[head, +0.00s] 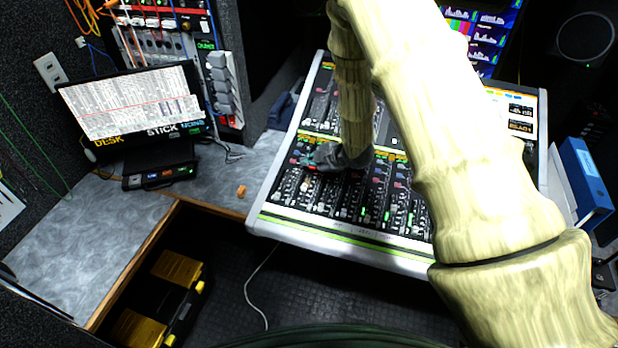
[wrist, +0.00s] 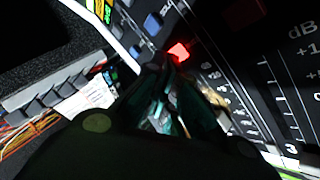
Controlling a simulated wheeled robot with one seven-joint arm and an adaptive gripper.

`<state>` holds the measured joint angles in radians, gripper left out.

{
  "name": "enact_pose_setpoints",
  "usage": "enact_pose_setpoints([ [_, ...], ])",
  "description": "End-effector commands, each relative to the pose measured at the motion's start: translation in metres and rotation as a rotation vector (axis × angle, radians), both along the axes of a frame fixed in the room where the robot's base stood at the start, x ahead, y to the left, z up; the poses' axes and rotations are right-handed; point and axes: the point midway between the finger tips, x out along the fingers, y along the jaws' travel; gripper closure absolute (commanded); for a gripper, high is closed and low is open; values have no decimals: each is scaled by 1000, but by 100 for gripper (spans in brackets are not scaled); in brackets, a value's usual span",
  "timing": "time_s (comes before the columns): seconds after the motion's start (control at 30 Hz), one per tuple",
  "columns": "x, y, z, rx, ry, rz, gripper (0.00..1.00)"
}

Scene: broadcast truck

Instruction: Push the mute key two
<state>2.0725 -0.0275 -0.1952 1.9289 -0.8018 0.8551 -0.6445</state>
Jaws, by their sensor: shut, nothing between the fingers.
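The mixing console (head: 345,229) stands in the middle of the head view, its face covered with small keys, knobs and faders. My gripper (head: 304,160) is shut and empty, low over the console's left part. In the wrist view my gripper's fingertips (wrist: 167,66) are together, right beside a red lit key (wrist: 180,52). I cannot tell whether they touch it, and I cannot read its number. A blue key (wrist: 153,23) and another blue key (wrist: 134,52) lie near it. A darker red key (wrist: 245,13) is at upper right.
A small orange block (head: 241,191) lies on the desk left of the console. A blue binder (head: 585,180) stands at right. My arm hides much of the console's right side.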

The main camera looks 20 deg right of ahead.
Motion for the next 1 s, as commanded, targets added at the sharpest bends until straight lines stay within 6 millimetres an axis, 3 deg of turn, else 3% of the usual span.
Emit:
enact_pose_setpoints([
  [1.0,-3,1,20,0,0,0,100],
])
